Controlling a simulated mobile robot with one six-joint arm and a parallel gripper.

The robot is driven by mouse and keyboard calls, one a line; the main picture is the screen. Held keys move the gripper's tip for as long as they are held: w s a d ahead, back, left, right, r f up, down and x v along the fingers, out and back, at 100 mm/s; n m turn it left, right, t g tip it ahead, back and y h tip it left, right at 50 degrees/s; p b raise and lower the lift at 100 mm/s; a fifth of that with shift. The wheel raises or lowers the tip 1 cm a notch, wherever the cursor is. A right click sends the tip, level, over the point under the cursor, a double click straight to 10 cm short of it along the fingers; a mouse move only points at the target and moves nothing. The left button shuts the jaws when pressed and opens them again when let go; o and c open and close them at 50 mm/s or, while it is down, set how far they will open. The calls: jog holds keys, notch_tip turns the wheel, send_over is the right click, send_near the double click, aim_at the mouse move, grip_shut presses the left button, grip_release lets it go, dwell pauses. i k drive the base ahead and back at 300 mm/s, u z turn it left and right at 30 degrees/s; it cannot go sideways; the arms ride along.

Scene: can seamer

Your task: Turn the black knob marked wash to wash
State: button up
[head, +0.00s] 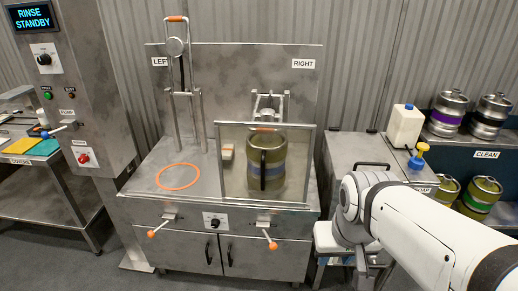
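Two black knobs on white plates are in the head view. One knob (44,59) is on the grey control column at the upper left, under a display (32,17) reading RINSE STANDBY. The other knob (214,222) is on the front of the steel machine, between two orange-tipped levers. The plate markings are too small to read, so I cannot tell which one is marked wash. My white arm comes in from the lower right. My gripper (362,264) seems to be at its end, mostly hidden by the arm, well to the right of both knobs and touching neither.
The machine (165,158) has LEFT and RIGHT stations; a keg (267,160) stands behind a clear guard at RIGHT, and an orange ring (178,176) marks LEFT. A side cart (350,150) holds a white jug (405,125). Kegs stand on a shelf marked CLEAN (487,155).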

aim_at(44, 59)
jog(key=u, duration=0.3)
jog(key=i, duration=0.45)
jog(key=u, duration=1.6)
jog(key=i, duration=1.15)
jog(key=u, duration=0.25)
